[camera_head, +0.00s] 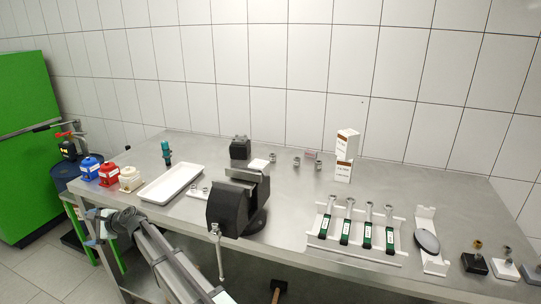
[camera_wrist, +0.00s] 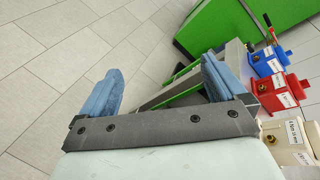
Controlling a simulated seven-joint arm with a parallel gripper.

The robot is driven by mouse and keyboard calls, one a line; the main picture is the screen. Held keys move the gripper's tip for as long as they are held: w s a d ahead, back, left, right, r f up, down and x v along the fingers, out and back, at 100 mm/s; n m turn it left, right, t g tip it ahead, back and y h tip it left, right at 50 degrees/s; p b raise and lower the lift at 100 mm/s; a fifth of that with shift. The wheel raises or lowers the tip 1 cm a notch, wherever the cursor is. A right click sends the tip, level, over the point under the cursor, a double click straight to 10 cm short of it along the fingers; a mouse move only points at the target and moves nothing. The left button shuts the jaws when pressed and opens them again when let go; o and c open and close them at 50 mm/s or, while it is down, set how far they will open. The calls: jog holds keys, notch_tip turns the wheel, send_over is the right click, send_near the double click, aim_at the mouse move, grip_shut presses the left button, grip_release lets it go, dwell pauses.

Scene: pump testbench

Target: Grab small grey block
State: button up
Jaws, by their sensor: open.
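A small grey block (camera_head: 532,273) sits at the far right end of the bench in the head view, cut by the picture's edge. It is next to a white block with a metal fitting and is not in the wrist view. My gripper (camera_wrist: 160,78) is open and empty in the wrist view, with its two blue fingers wide apart. In the head view it is off the bench's left front corner, far from the grey block.
A black block (camera_head: 475,264) and a white block (camera_head: 505,270) stand left of the grey one. A vise (camera_head: 238,205) stands mid-bench. A rack with green-labelled tools (camera_head: 365,236) is right of it. Blue (camera_wrist: 267,62), red (camera_wrist: 286,92) and cream containers are near my gripper.

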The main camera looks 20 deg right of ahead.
jog(key=w+a+r+m+t+y, duration=0.1)
jog(key=w+a+r+m, duration=0.15)
jog(key=r, duration=0.75)
jog(key=w+a+r+m+t+y, duration=0.15)
jog(key=a+r, duration=0.25)
jog(key=r, duration=0.6)
jog(key=w+a+r+m+t+y, duration=0.1)
jog(key=a+r, duration=0.2)
jog(key=r, duration=0.8)
jog(key=w+d+r+n, duration=0.1)
jog(key=w+d+r, duration=0.3)
jog(key=r, duration=0.4)
jog(key=w+d+f+n+g+h, duration=0.1)
jog(key=w+d+f+n+h, duration=0.3)
jog(key=d, duration=1.2)
jog(key=w+d+f+n+h, duration=0.1)
jog(key=w+d+f+h, duration=0.35)
jog(key=d, duration=1.15)
jog(key=w+d+f+n+g+h, duration=0.15)
jog(key=w+d+f, duration=0.55)
jog(key=d, duration=0.9)
jog(key=n+g+h, duration=0.2)
jog(key=g+h, duration=0.5)
jog(key=h, duration=0.1)
send_near(311, 151)
jog(key=x, duration=0.4)
jog(key=shift+w+d, duration=0.1)
jog(key=shift+w, duration=0.1)
jog(key=shift+x, duration=2.6)
jog(key=shift+s+a, duration=0.2)
